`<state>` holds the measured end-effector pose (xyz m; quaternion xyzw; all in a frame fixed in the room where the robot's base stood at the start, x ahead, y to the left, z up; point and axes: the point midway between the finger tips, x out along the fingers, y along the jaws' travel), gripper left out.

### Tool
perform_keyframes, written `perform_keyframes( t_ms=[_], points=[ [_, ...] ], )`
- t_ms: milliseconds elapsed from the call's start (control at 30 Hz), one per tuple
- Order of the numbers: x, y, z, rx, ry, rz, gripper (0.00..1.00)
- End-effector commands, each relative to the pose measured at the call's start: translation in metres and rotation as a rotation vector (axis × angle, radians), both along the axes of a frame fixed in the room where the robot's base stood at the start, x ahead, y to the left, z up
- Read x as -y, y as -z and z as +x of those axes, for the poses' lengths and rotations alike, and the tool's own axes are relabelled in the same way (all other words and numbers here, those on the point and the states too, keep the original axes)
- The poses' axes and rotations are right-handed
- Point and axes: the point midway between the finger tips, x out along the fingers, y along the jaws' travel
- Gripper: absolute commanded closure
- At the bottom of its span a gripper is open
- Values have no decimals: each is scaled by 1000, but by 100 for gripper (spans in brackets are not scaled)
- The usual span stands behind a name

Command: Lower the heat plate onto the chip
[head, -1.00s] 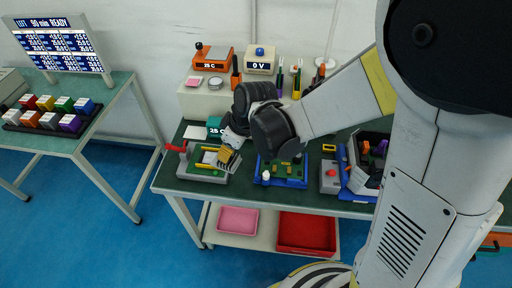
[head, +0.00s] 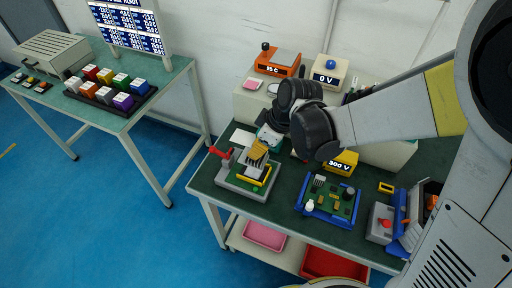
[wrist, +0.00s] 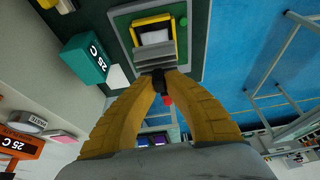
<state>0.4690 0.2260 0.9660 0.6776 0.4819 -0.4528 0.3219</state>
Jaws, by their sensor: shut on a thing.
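My gripper (head: 257,151) has yellow fingers shut on a small grey ribbed piece (wrist: 155,56), which seems to be the heat plate. It sits at the fingertips, at the near edge of a yellow frame in the wrist view. A pale square, likely the chip (wrist: 155,37), shows inside that frame. The frame belongs to a grey fixture (head: 240,188) on the green bench, with a red handle (head: 220,153) at its left. The gripper is just above the fixture. Whether the grey piece touches the frame I cannot tell.
A teal block reading 25 C (wrist: 84,58) stands beside the fixture, towards the wall. A blue tray with a green board (head: 329,198) is to its right, with a yellow 300 V box (head: 341,162) behind. A left table (head: 127,128) holds several coloured blocks.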

Motion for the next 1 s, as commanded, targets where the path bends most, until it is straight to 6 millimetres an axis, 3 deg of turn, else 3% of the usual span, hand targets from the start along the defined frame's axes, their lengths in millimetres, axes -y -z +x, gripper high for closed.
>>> perform_keyframes(
  t_ms=[500,1000],
  points=[
    [0,52,0,0,1,0,100],
    [0,56,0,0,1,0,100]
  ],
)
